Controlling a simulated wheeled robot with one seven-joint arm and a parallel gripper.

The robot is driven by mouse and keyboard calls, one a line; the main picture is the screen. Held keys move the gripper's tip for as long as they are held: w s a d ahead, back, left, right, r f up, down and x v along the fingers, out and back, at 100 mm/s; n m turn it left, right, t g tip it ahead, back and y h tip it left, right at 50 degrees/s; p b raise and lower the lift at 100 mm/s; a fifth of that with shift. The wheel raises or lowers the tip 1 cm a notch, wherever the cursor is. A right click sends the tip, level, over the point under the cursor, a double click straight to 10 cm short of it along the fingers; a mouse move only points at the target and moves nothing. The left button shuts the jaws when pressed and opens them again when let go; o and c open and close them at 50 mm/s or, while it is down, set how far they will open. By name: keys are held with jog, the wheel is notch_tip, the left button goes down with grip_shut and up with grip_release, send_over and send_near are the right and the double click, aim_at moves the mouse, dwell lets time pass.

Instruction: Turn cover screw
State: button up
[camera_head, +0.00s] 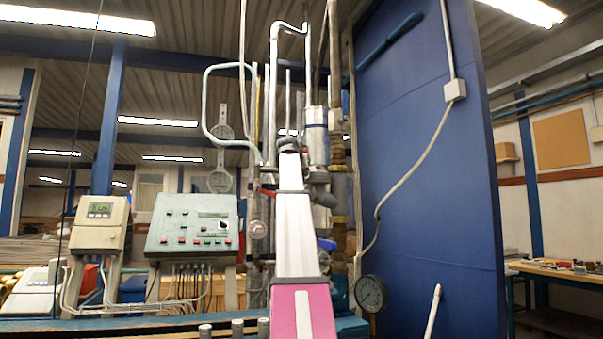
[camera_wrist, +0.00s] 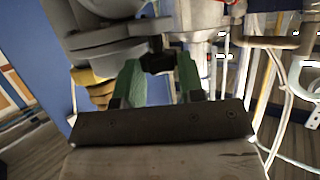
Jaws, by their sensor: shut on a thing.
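In the wrist view the two green fingers of my gripper (camera_wrist: 158,72) reach up to a small black part (camera_wrist: 158,61), which looks like the cover screw, and are shut on it. The screw sits at the lower side of a grey metal meter body (camera_wrist: 105,35), next to a light grey cylindrical housing (camera_wrist: 200,15). The fingertips partly hide the screw, so its turn angle cannot be told. In the head view my arm rises to the pipework, where a silver cylindrical meter housing (camera_head: 318,140) stands; the fingers and screw are not clear there.
Pipes (camera_head: 275,75) stand close around my arm. A control box (camera_head: 192,225) and a display unit (camera_head: 99,222) are on the left. A pressure gauge (camera_head: 371,293) and a tall blue panel (camera_head: 425,170) are on the right. Brass fittings (camera_wrist: 95,85) lie close left of the fingers.

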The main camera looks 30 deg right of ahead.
jog(key=o, duration=0.9)
jog(key=shift+m+g, duration=0.3)
jog(key=shift+g, duration=0.1)
